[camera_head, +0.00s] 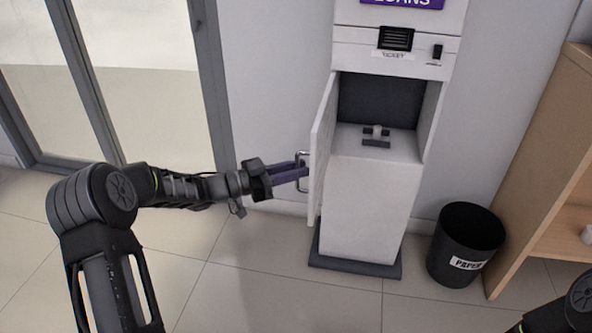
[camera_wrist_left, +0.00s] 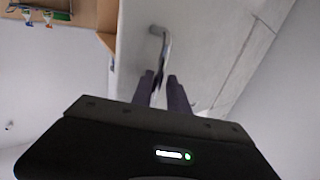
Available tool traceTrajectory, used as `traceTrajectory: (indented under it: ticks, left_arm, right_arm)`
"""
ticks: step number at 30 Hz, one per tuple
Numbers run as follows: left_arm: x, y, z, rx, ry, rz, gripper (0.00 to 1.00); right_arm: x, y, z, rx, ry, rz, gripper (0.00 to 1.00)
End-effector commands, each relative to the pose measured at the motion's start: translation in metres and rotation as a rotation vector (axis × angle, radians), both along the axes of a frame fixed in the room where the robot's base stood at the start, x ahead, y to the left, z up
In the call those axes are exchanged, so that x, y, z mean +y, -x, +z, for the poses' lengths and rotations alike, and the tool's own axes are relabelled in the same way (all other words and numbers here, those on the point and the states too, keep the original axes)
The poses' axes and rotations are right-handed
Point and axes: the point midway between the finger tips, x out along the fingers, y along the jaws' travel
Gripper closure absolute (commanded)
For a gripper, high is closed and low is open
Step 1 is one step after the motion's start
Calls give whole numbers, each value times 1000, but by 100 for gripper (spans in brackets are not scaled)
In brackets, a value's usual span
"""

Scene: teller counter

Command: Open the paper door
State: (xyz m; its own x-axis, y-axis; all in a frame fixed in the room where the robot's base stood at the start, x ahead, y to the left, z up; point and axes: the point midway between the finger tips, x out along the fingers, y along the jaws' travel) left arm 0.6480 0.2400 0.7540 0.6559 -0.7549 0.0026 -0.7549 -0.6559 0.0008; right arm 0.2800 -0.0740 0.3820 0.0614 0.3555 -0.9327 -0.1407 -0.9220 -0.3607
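The white kiosk (camera_head: 368,200) stands against the wall in the head view. Its paper door (camera_head: 320,150) is swung open to the left, seen nearly edge-on, and the dark compartment (camera_head: 379,103) behind it shows. A metal handle (camera_head: 301,172) is on the door's outer face; it also shows in the left wrist view (camera_wrist_left: 166,48). My left gripper (camera_head: 304,171) is at the handle, its purple fingers on either side of the bar in the wrist view (camera_wrist_left: 163,82). I cannot tell whether they clamp it. Only part of my right arm shows at the lower right; its gripper is out of view.
A black bin labelled PAPER (camera_head: 466,245) stands on the floor right of the kiosk. A wooden shelf unit (camera_head: 540,150) is at the far right. A glass door (camera_head: 140,80) is at the left. The tiled floor in front of the kiosk is clear.

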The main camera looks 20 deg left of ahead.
Motion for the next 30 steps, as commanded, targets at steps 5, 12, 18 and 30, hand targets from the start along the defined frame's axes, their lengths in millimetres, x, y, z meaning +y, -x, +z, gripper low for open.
traceTrajectory:
  ticks: [5, 12, 18, 30]
  left_arm:
    - [1, 1, -1, 2, -1, -1, 80]
    - [19, 16, -1, 3, -2, 1, 80]
    - [44, 38, 0, 2, -2, 1, 80]
    - [59, 51, -1, 0, 0, -2, 80]
  right_arm:
    - [0, 0, 0, 0, 0, 0, 64]
    - [0, 0, 4, 0, 0, 0, 64]
    - [0, 0, 8, 0, 0, 1, 64]
    - [0, 0, 9, 0, 0, 1, 64]
